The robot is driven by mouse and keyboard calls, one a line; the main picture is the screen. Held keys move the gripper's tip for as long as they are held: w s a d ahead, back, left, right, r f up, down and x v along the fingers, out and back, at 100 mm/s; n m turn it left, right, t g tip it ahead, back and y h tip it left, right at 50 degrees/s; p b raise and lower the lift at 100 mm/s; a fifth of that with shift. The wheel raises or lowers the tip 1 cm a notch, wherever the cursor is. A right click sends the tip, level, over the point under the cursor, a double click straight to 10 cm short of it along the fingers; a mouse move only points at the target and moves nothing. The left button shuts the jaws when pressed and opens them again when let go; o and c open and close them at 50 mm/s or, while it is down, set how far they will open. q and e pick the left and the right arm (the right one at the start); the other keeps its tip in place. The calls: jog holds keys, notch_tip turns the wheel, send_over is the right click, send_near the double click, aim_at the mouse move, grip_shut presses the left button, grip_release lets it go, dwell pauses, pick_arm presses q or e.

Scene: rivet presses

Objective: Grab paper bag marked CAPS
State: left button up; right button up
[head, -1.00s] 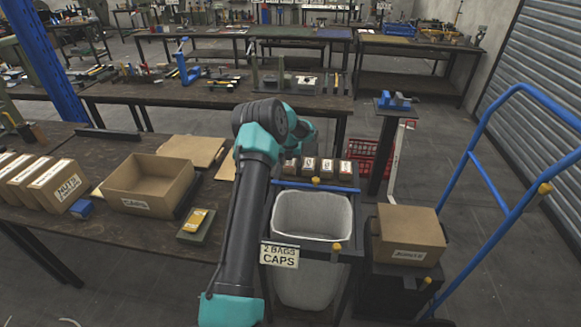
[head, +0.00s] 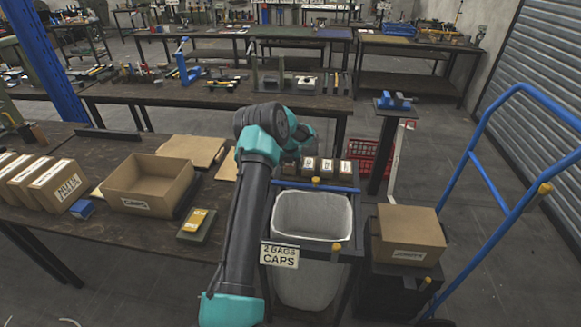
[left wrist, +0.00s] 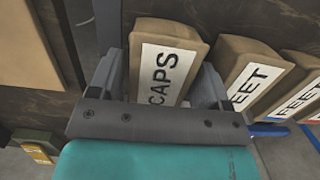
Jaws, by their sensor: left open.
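The brown paper bag marked CAPS (left wrist: 168,32) stands upright between the fingers of my left gripper (left wrist: 158,78) in the left wrist view. The fingers are open, one on each side of the bag; I cannot tell whether either touches it. In the head view my left arm reaches over the row of small bags, and its gripper is mostly hidden behind the arm's end. Paper bags marked FEET (left wrist: 255,75) stand just right of the CAPS bag in the wrist view. My right gripper is not in view.
A lined bin (head: 312,218) with a "2 BAGS CAPS" sign (head: 279,256) stands in front of the bag row. An open carton (head: 150,185) sits on the left bench. A closed carton (head: 408,235) and a blue cart handle (head: 480,160) are at the right.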

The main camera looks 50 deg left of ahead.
pick_arm(q)
jog(key=shift+f, duration=0.15)
dwell(0.3)
jog(key=c, duration=0.8)
jog(key=shift+o, duration=0.2)
jog(key=shift+r, duration=0.6)
jog(key=shift+s+d+r, duration=0.2)
jog(key=shift+r, duration=0.55)
jog(key=shift+s+d+r, duration=0.15)
jog(key=shift+d+r, duration=0.05)
jog(key=shift+r, duration=0.55)
jog(key=s+d+r, duration=0.1)
jog(key=s+d, duration=0.9)
jog(key=d, duration=0.1)
jog(key=shift+r, duration=0.15)
jog(key=shift+w+d, duration=0.1)
